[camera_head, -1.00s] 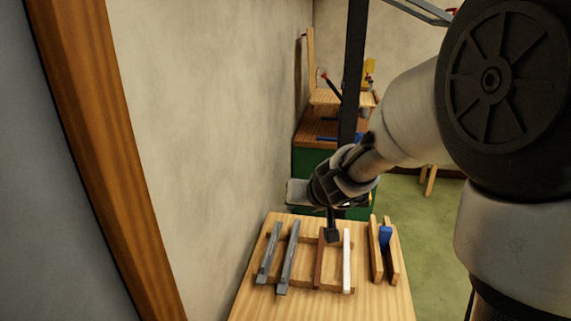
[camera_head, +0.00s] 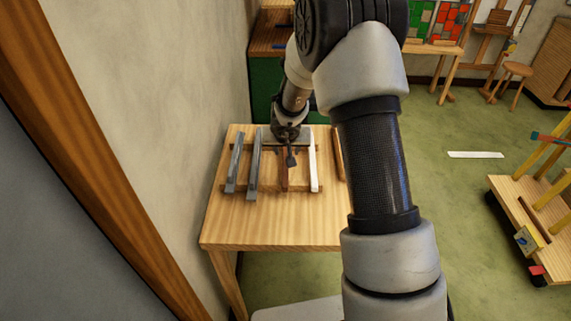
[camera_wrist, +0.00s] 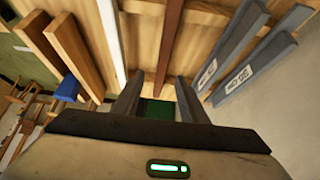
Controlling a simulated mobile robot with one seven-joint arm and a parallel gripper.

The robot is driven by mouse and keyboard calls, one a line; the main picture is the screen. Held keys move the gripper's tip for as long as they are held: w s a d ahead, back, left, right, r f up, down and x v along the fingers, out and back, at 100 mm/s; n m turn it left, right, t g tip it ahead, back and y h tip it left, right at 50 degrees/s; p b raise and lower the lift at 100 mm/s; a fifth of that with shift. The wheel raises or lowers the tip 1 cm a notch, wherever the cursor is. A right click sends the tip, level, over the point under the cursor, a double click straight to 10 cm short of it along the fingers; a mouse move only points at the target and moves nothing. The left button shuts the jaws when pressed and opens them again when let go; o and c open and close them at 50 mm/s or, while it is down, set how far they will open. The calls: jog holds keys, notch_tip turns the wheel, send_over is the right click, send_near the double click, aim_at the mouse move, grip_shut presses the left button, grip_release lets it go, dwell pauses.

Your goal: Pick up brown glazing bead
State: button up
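The brown glazing bead (camera_head: 284,178) lies lengthwise across a low wooden rack (camera_head: 271,188) on the table, between grey beads on the left and a white bead on the right. My gripper (camera_head: 291,158) is over the far part of the brown bead and hides some of it. In the wrist view my gripper (camera_wrist: 157,88) has its two fingers spread apart, with nothing held. The brown bead (camera_wrist: 170,40) runs between the fingers in that view. I cannot tell whether the fingertips reach down beside it.
Two grey beads (camera_head: 254,165) and a white bead (camera_head: 313,165) lie close by on the rack. A wooden holder (camera_wrist: 68,50) with a blue piece (camera_wrist: 67,88) stands beyond the white bead. The table's (camera_head: 270,232) near part is clear. A wall (camera_head: 190,90) runs along the left.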

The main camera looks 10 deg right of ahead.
aim_at(286, 155)
jog(key=b+x, duration=0.1)
jog(key=x, duration=0.5)
jog(key=shift+w+a+f+b, duration=0.15)
jog(key=shift+f+b, duration=0.1)
jog(key=shift+b, duration=0.15)
grip_shut()
